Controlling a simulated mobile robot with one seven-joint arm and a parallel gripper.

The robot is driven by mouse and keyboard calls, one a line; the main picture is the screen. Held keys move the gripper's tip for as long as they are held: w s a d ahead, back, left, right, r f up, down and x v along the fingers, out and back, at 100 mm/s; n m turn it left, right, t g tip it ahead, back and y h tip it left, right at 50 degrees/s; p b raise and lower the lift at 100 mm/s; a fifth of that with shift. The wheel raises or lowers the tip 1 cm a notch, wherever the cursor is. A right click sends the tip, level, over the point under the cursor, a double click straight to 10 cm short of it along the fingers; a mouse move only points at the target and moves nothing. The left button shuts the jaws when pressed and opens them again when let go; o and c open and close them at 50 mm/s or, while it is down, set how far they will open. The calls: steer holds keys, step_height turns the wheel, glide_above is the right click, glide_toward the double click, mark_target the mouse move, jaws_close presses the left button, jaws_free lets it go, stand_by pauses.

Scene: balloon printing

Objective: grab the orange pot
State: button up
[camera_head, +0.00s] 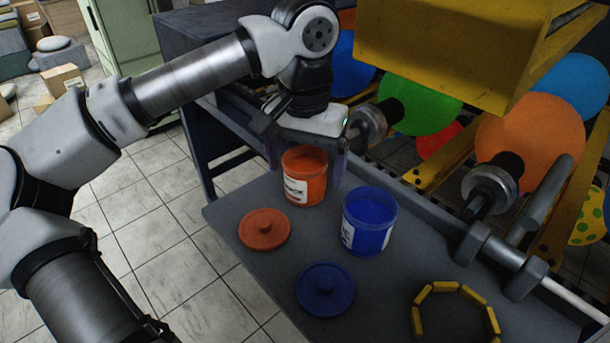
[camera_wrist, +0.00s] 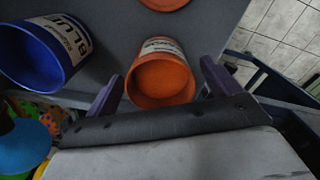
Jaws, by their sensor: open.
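The orange pot (camera_head: 304,178) stands upright and uncovered on the grey table, with a white label on its side. My gripper (camera_head: 306,160) is above it, pointing down, with one finger on each side of the pot's upper part. In the wrist view the orange pot (camera_wrist: 161,78) sits between the two spread fingers of my gripper (camera_wrist: 160,88), with a gap visible on each side. The gripper is open and holds nothing. An orange lid (camera_head: 264,229) lies on the table in front of the pot, to its left.
A blue pot (camera_head: 369,221) stands close to the right of the orange pot, and its blue lid (camera_head: 325,289) lies in front. A ring of yellow pieces (camera_head: 457,290) lies further right. Machine rollers, coloured balloons and a yellow housing (camera_head: 450,45) are behind the table (camera_head: 240,200).

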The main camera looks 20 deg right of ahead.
steer(key=c, duration=1.2)
steer(key=shift+r, duration=0.1)
